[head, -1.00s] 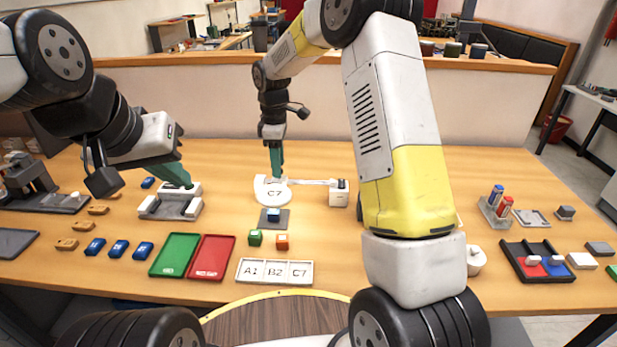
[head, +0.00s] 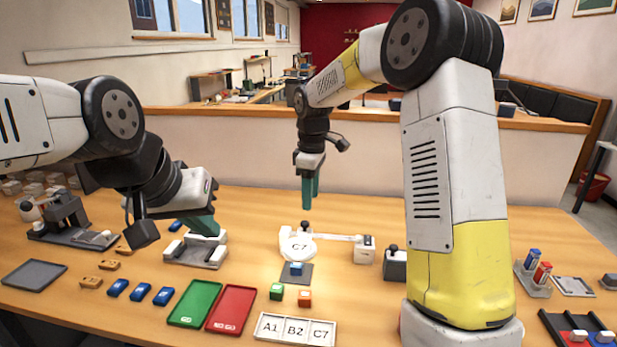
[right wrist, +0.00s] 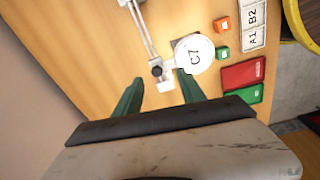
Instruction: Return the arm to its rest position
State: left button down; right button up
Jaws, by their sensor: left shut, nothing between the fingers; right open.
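A blue block (head: 296,268) sits on a dark pad in front of the C7 plate.
Green (head: 195,303) and red (head: 231,308) trays and a label board (head: 295,327) lie at the front. Several blue blocks (head: 141,292) lie left of them. A low partition (head: 250,150) stands behind the table. A bottle holder (head: 535,280) stands at the right.

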jog(key=s+d+r+m+t+y, duration=0.1)
jog(key=s+d+r+m, duration=0.35)
jog(key=s, duration=0.25)
jog(key=s+d+r+m+t, duration=0.2)
jog(key=s+d+r+m, duration=0.1)
jog(key=s+r, duration=0.35)
jog(key=s+d+m+t, duration=0.1)
jog(key=s+m, duration=0.2)
jog(key=s, duration=0.4)
jog(key=s+d+f+m+t+y, duration=0.1)
jog(key=s+m, duration=0.2)
jog(key=s, duration=0.4)
jog(key=shift+d+f+t, duration=0.15)
jog(key=shift+d+t, duration=0.15)
jog(key=shift+d, duration=0.05)
jog(key=shift+c, duration=0.4)
